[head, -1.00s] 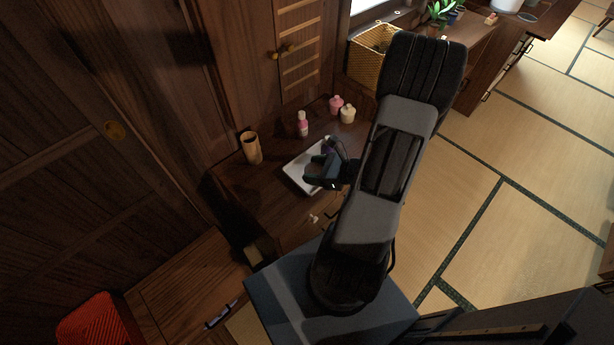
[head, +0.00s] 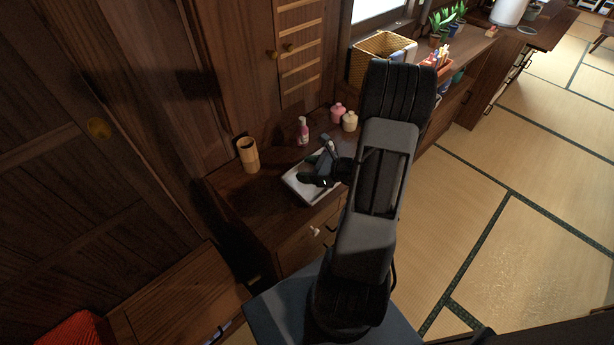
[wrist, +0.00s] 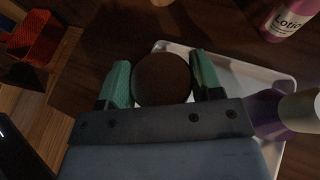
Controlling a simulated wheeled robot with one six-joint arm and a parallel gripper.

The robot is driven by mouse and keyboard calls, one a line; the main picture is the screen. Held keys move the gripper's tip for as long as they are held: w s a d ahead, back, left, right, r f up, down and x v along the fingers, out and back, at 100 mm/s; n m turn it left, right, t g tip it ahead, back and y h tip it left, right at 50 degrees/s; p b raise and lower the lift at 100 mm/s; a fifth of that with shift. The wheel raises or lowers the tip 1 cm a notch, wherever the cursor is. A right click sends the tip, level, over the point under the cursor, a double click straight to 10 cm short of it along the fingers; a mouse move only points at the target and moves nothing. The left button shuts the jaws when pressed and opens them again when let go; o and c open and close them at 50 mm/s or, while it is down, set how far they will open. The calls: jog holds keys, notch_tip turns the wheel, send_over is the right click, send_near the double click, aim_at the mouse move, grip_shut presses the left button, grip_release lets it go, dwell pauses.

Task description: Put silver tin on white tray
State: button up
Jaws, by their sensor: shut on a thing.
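My gripper (head: 318,168) is over the white tray (head: 313,202) on the dark wooden cabinet top. In the wrist view my gripper (wrist: 161,78) has its two green-padded fingers shut on a round, dark-looking thing, taken to be the silver tin (wrist: 162,82). The tin looks brown in this light, and I see only its round face. The white tray (wrist: 238,78) lies behind and to the right of it. I cannot tell whether the tin touches the tray. In the head view the gripper and arm hide the tin.
A purple, pale-topped item (wrist: 268,112) is close to the right finger. A pink lotion bottle (head: 303,131), a pink jar (head: 338,113) and a cream jar (head: 349,122) stand behind the tray. A bamboo cup (head: 248,154) stands left. A wicker basket (head: 382,48) is farther back.

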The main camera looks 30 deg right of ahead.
jog(key=shift+w+f, duration=0.25)
jog(key=shift+f, duration=0.1)
jog(key=shift+w+d+f, duration=0.1)
jog(key=shift+w+f, duration=0.05)
jog(key=shift+f, duration=1.5)
jog(key=shift+f, duration=0.1)
jog(key=shift+f+b, duration=0.15)
jog(key=shift+b, duration=0.2)
jog(key=o, duration=0.9)
jog(key=shift+o, duration=0.2)
